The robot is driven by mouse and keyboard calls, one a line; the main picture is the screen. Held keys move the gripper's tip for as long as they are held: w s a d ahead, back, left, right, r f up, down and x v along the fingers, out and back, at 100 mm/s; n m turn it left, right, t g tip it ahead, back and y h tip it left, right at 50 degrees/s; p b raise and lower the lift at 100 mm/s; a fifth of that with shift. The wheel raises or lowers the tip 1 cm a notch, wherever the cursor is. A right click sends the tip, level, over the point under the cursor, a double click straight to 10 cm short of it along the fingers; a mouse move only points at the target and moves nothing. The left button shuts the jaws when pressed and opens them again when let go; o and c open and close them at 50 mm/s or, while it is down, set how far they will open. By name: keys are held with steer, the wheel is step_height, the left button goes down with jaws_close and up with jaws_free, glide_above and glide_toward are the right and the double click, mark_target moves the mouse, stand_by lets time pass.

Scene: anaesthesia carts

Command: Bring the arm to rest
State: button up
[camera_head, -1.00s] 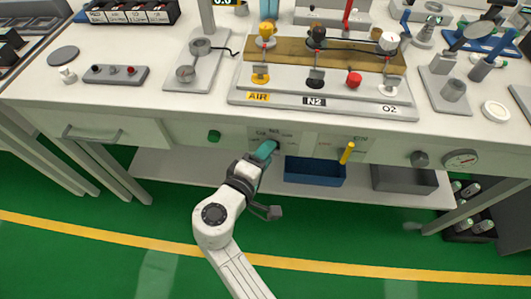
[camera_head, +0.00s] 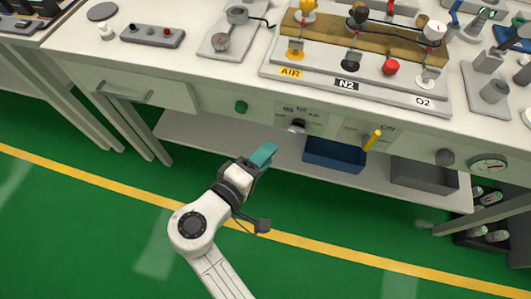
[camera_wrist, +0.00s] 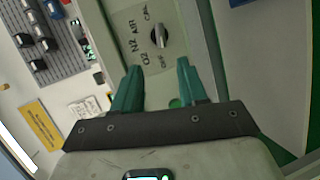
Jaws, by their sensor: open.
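My gripper (camera_head: 264,154) has teal fingers and is in front of the bench, below the tabletop edge and over the green floor. In the wrist view, my gripper (camera_wrist: 160,82) shows its two fingers apart with nothing between them. Beyond the fingers is a selector knob (camera_wrist: 159,36) on a panel marked N2, AIR and O2. In the head view this knob (camera_head: 297,126) sits on the bench front, apart from the gripper. My white arm reaches up from the bottom of the head view.
The bench front carries a green button (camera_head: 241,107), a yellow lever (camera_head: 373,140) and a round gauge (camera_head: 488,166). A blue bin (camera_head: 334,154) and a grey bin (camera_head: 425,176) stand on the low shelf (camera_head: 215,137). The green floor (camera_head: 90,225) to the left is free.

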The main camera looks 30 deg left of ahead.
stand_by(0.3)
steer(key=w+d+f+m+g+h+p, duration=0.1)
steer(key=d+f+m+g+h+p, duration=0.2)
steer(key=d, duration=1)
steer(key=d+f+m+g+h+p, duration=0.15)
steer(key=d+m+g, duration=0.4)
steer(key=d, duration=0.75)
steer(key=s+d+r+m+g+y+p, duration=0.3)
steer(key=s+d+m+g+y+p, duration=0.2)
steer(key=s+d, duration=1.1)
steer(key=d+m+p, duration=0.1)
steer(key=d+m, duration=0.1)
steer(key=m, duration=0.1)
steer(key=shift+s+g, duration=0.25)
steer(key=shift+g, duration=0.1)
